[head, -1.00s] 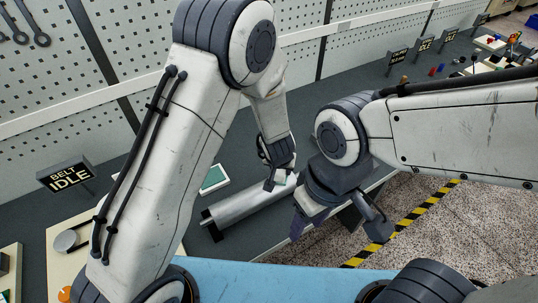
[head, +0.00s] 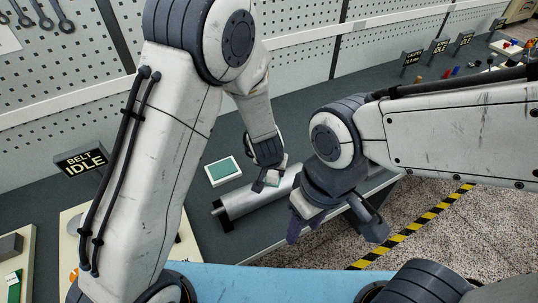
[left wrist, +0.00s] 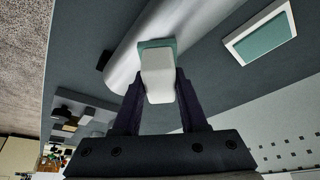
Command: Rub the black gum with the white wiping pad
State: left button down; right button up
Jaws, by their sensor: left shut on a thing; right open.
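A silver cylinder (head: 245,198) with dark ends lies on the dark bench; it also fills the upper part of the left wrist view (left wrist: 150,30). My left gripper (head: 266,182) is over the cylinder, shut on a white wiping pad (left wrist: 157,80) with a teal edge. In the left wrist view the pad's teal end overlaps the cylinder; I cannot tell whether it touches. I see no black gum on the visible part of the cylinder; the pad and gripper hide part of it. My right gripper (head: 335,222) is open and empty, right of the cylinder near the bench edge.
A white tray with a teal inside (head: 222,171) lies behind the cylinder. A "BELT IDLE" sign (head: 82,161) stands at the left, with pale boards below it. A pegboard wall backs the bench. Small parts and more signs stand at the far right.

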pick_arm(q)
jog(key=r+p, duration=0.2)
jog(key=r, duration=0.2)
jog(key=shift+d, duration=0.2)
notch_tip(320, 180, up, 4)
jog(key=p, duration=0.5)
jog(key=shift+r, duration=0.15)
